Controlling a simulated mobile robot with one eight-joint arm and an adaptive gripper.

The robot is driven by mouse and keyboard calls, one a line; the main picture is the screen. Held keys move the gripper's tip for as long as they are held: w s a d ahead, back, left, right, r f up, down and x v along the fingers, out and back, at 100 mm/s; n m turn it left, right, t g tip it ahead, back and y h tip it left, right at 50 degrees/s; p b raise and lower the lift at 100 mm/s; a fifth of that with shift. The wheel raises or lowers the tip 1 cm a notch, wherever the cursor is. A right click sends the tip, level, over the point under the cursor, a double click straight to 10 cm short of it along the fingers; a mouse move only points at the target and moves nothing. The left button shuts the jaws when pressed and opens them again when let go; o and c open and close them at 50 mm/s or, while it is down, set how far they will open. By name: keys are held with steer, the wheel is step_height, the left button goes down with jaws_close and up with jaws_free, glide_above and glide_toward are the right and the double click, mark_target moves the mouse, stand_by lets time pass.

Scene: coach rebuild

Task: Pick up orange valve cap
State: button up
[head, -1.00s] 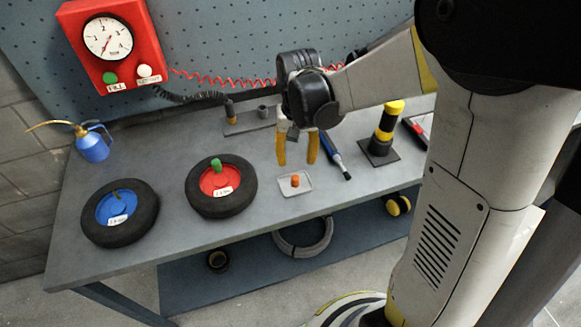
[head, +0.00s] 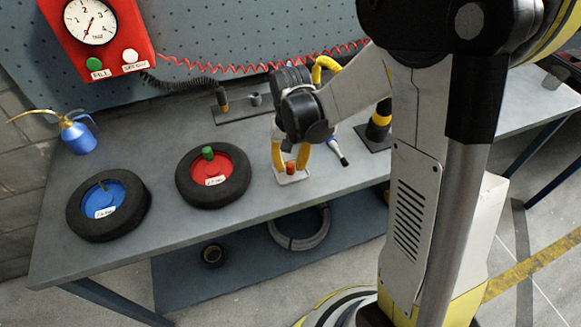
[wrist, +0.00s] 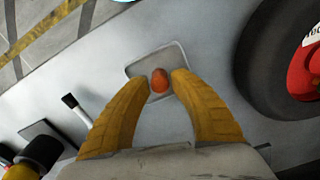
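The orange valve cap (head: 291,168) stands on a small light grey tray (head: 296,179) near the front edge of the bench. In the wrist view the cap (wrist: 160,81) shows between and just beyond my fingertips, over the tray (wrist: 139,64). My gripper (head: 290,167) is open, with its yellow fingers pointing down on either side of the cap. Whether the tips reach down to the cap's height I cannot tell.
The red-hubbed wheel with a green cap (head: 213,175) lies left of the tray. The blue-hubbed wheel (head: 109,205) is farther left. Free bench surface lies between the tray and red-hubbed wheel.

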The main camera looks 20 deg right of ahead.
mark_target(292, 163)
steer(key=c, duration=0.3)
steer(key=shift+r, duration=0.45)
step_height(292, 163, up, 4)
steer(key=shift+s+d+f+p, duration=0.1)
steer(key=shift+d+p, duration=0.05)
steer(key=shift+p, duration=1.05)
steer(key=s+d+r+p, duration=0.1)
steer(key=s+d+r, duration=0.1)
steer(key=d, duration=0.1)
steer(key=s+d+r+p, duration=0.1)
steer(key=s+d+r, duration=0.1)
steer(key=d, duration=0.1)
steer(key=s+d+r+p, duration=0.1)
steer(key=d+r+p, duration=0.1)
steer(key=d+r, duration=0.1)
steer(key=shift+s+d+r, duration=0.1)
steer(key=shift+s+d, duration=0.25)
steer(key=shift+s, duration=0.05)
steer(key=shift+r+p, duration=1.45)
steer(key=shift+r, duration=0.4)
steer(key=shift+c, duration=0.2)
